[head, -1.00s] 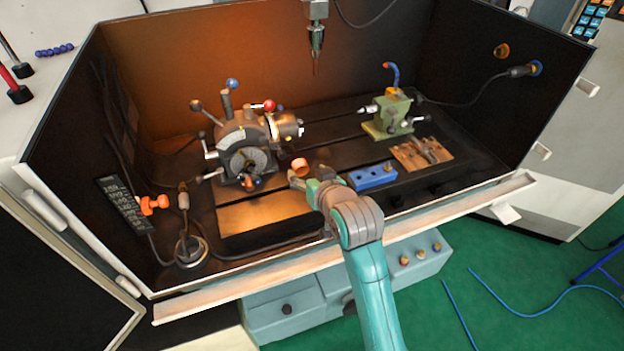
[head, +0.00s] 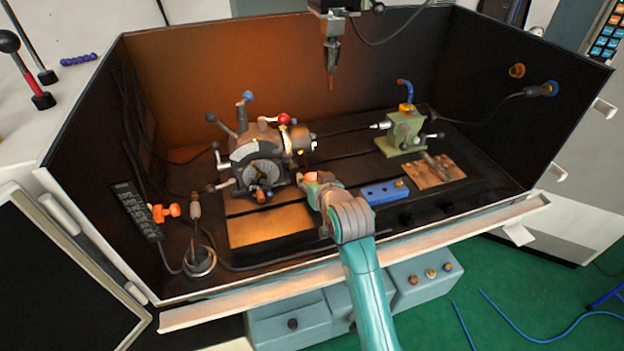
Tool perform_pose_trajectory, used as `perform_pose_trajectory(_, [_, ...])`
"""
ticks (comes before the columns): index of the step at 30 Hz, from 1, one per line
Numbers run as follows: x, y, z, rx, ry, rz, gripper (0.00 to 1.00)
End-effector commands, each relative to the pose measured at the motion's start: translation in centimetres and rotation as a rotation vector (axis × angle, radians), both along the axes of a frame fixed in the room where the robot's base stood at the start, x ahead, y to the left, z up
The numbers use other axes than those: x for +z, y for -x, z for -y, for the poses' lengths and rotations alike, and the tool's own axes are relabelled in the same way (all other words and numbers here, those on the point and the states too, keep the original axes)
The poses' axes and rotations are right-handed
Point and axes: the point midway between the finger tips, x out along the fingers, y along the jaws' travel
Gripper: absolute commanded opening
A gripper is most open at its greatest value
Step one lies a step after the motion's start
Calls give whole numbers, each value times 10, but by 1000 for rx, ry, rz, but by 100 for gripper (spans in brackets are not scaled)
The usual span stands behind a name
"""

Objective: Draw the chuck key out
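The indexing head (head: 262,155) stands at the left of the machine table, with its metal chuck (head: 298,140) facing right. An orange-copper piece (head: 311,176) shows just below and in front of the chuck. It may be the end of the chuck key, but I cannot tell how it meets the chuck. My gripper (head: 312,188) is right at this piece, its fingers close around or beside it. The fingers are small and partly hidden by my own wrist, so their grip on it is unclear.
A blue block (head: 383,192) lies right of my gripper, with a brown board (head: 432,172) beyond it. The green tailstock (head: 405,132) stands at the back right. A spindle with a tool (head: 331,60) hangs above. The enclosure's front ledge (head: 430,245) runs below my arm.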

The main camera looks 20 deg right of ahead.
Motion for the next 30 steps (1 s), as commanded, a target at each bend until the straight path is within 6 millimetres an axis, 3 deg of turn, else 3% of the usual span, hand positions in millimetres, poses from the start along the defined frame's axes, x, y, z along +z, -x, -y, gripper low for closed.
perform_pose_trajectory(1, [0,0,0,0,0,0,23])
perform_pose_trajectory(4, [0,0,0,0,0,0,0])
perform_pose_trajectory(5, [0,0,0,0,0,0,35])
perform_pose_trajectory(9, [0,0,0,0,0,0,0])
perform_pose_trajectory(30, [6,0,0,1,-3,-81,0])
